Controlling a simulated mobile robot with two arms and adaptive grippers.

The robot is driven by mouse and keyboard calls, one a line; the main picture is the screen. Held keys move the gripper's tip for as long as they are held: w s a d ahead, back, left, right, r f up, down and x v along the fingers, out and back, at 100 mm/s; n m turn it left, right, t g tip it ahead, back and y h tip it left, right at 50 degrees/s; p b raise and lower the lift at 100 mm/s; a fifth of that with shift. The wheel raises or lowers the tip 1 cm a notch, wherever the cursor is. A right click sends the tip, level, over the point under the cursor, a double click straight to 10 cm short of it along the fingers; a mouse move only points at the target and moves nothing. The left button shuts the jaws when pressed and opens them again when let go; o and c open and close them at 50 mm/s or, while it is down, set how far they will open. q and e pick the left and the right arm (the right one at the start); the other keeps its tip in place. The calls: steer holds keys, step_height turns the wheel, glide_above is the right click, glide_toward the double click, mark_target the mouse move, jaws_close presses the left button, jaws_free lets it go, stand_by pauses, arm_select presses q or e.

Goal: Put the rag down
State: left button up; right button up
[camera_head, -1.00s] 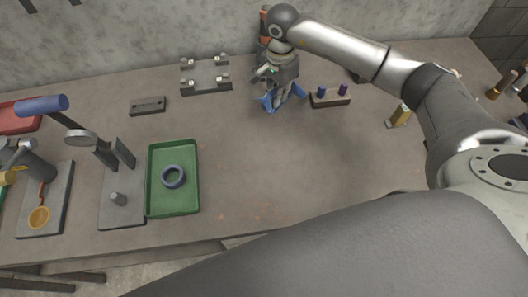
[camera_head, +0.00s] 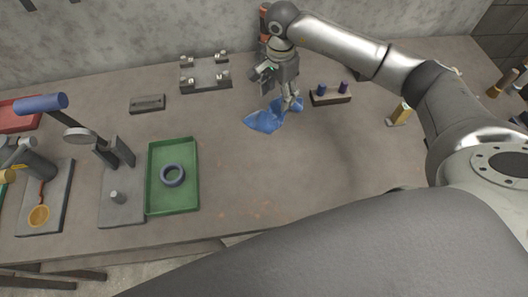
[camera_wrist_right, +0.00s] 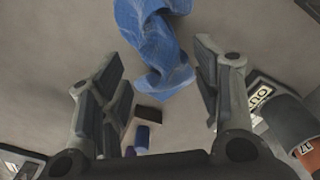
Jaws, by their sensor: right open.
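The blue rag (camera_head: 264,121) lies crumpled on the workbench (camera_head: 340,190), just below and left of my right gripper (camera_head: 281,92) in the head view. My right gripper points down over the bench with its fingers spread. In the right wrist view the rag (camera_wrist_right: 158,40) shows as a twisted strip beyond the gap between the two open fingers, and neither finger closes on it. Whether a fingertip still brushes the rag I cannot tell.
A green tray (camera_head: 188,148) with a dark ring (camera_head: 173,175) stands to the left. A small block with purple pegs (camera_head: 331,96) stands right of the gripper. A grey fixture (camera_head: 204,74) is at the back. The bench's front middle is clear.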

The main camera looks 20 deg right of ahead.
step_height(320, 180, up, 12)
stand_by(0.4)
steer(key=shift+f, duration=0.1)
stand_by(0.3)
